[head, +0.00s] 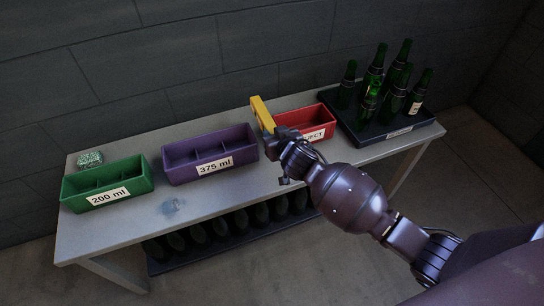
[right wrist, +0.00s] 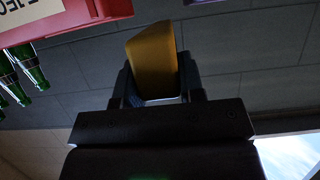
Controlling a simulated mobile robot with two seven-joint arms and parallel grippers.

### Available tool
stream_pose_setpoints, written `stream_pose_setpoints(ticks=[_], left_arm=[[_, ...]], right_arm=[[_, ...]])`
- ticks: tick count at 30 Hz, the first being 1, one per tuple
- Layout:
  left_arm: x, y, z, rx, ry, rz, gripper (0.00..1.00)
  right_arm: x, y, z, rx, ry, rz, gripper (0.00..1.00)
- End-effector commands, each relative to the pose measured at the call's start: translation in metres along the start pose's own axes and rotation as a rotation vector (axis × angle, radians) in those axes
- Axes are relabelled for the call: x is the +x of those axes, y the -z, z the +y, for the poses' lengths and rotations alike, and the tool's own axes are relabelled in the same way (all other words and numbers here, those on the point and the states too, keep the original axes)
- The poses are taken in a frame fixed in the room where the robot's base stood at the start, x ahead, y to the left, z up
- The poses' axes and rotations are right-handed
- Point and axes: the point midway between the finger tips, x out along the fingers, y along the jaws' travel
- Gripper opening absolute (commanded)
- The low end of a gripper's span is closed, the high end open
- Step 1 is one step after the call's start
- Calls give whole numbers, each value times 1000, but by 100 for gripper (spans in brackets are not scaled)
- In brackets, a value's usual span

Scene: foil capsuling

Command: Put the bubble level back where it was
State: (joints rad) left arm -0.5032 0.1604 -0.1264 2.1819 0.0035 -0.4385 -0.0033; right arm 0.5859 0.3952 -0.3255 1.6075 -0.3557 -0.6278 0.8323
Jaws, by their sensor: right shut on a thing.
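The bubble level is a yellow bar (head: 261,113), seen upright or tilted between the purple and red bins in the head view. My right gripper (head: 271,130) is shut on it. In the right wrist view the level (right wrist: 152,62) sits between the two fingers of the gripper (right wrist: 157,84) and sticks out beyond them. I cannot tell whether its far end touches the table (head: 130,228). My left gripper is not in view.
A green bin (head: 75,203) marked 200 ml, a purple bin (head: 176,177) marked 375 ml and a red bin (head: 326,118) line the table. A black tray (head: 367,139) holds several green bottles at right. A greenish clump (head: 90,159) lies behind the green bin. The front strip is mostly clear.

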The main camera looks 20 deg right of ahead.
Motion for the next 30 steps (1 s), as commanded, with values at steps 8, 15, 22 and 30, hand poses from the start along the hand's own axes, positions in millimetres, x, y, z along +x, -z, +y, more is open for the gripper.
stream_pose_setpoints(ticks=[8,15,22,30], left_arm=[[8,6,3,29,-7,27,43],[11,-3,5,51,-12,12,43],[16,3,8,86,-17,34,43],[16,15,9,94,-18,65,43]], right_arm=[[16,-40,0,-1,2,-2,2],[25,-64,0,-1,1,-7,2],[37,-93,0,-2,1,-6,2],[38,-90,0,0,1,3,2]])
